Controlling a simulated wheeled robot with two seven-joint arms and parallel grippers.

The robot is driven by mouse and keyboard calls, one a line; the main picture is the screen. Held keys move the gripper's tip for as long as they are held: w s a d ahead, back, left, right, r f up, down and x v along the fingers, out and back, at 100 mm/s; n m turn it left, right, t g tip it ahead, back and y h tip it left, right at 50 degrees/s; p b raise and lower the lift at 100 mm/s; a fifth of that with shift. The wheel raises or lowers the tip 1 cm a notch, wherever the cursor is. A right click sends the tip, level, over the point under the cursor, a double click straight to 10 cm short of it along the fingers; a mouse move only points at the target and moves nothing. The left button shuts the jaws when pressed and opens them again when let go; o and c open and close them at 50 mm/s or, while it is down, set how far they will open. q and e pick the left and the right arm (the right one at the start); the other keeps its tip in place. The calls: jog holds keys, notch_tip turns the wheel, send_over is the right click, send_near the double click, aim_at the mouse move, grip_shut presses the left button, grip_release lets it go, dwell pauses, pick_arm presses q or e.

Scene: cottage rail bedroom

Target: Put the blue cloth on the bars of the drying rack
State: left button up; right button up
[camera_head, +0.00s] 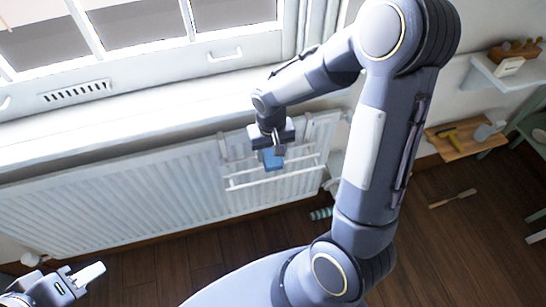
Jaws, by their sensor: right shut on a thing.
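The white drying rack (240,186) hangs at the right end of the radiator, below the window sill, with its bars running across. My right gripper (274,150) is at the rack, pointing down, shut on the blue cloth (272,161). Only a small blue patch of the cloth shows below the fingers, in front of the upper bars. I cannot tell whether the cloth touches a bar. My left gripper (84,276) is at the lower left, far from the rack, with no thing seen in it; its finger gap is unclear.
A long white radiator (120,205) runs under the window sill (150,120). A wooden board with tools (460,140) and a small wall shelf (510,72) are at the right. A brush-like tool (452,199) lies on the dark wooden floor. A striped roll (321,213) lies near the rack.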

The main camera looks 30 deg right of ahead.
aim_at(273, 159)
jog(key=shift+w+d+f, duration=0.15)
jog(key=shift+d+f, duration=0.1)
jog(key=shift+f, duration=0.1)
jog(key=shift+w+d+f, duration=0.1)
jog(key=shift+d+f, duration=0.05)
jog(key=shift+f, duration=1.55)
jog(key=shift+f+b, duration=0.1)
jog(key=shift+b, duration=0.2)
jog(key=shift+f, duration=0.15)
jog(key=o, duration=0.9)
jog(key=shift+o, duration=0.2)
